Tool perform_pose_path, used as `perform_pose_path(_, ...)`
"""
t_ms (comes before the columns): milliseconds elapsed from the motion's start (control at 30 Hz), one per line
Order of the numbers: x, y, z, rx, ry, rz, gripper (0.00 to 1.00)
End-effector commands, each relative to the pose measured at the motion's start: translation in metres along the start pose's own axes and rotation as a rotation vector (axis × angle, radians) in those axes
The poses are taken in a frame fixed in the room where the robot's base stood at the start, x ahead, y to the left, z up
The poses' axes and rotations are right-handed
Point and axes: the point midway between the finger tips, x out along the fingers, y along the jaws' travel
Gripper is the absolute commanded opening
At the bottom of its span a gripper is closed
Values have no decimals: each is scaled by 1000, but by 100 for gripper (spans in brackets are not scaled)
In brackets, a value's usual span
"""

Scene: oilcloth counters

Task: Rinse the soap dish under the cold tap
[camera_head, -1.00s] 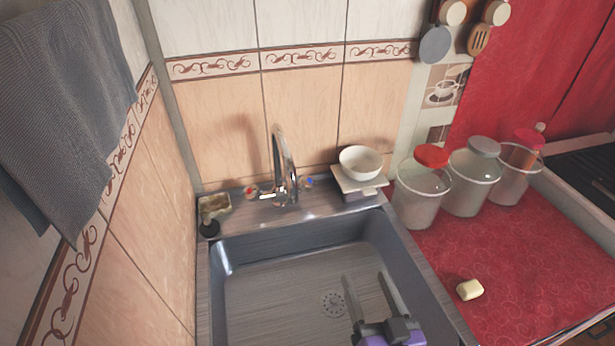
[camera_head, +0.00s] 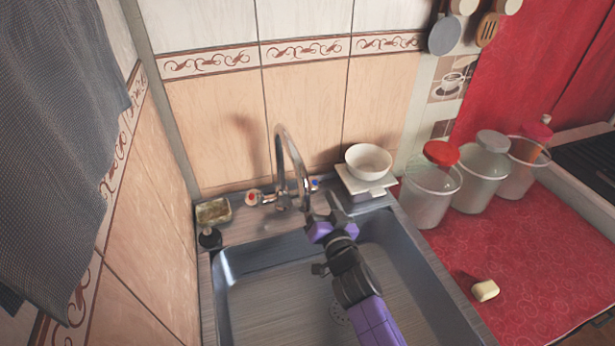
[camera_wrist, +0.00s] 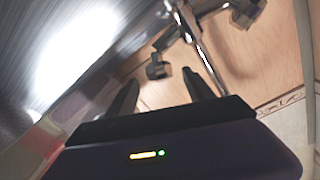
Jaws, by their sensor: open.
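The chrome tap (camera_head: 291,160) stands at the back of the sink, with a red-marked knob (camera_head: 252,197) on its left and a blue-marked knob (camera_head: 314,184) on its right. No water stream shows. My gripper (camera_head: 322,208) is open and empty, just in front of the blue-marked side. In the wrist view a dark knob (camera_wrist: 157,70) shows beyond and between my fingertips, beside the tap's spout (camera_wrist: 210,60); I cannot tell whether they touch. A small pale dish with brownish contents (camera_head: 213,211), possibly the soap dish, sits at the sink's back left corner.
The metal sink basin (camera_head: 265,290) looks empty. A white bowl (camera_head: 368,160) rests on a white square piece (camera_head: 365,185) at the back right. Lidded jars (camera_head: 430,195) and a soap bar (camera_head: 485,290) stand on the red oilcloth (camera_head: 520,240). A towel (camera_head: 60,150) hangs left.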

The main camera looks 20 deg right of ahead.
Motion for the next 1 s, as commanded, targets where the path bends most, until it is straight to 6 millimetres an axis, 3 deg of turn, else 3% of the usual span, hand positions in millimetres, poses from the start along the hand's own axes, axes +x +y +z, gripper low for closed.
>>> perform_pose_path(500, 67, 0, 0, -1, 1, 0, 62)
perform_pose_path(900, 75, 0, 0, 0, 1, 0, 62)
perform_pose_path(933, 75, 0, 0, 0, 1, 0, 60)
perform_pose_path(1000, 75, 0, 0, 0, 1, 0, 46)
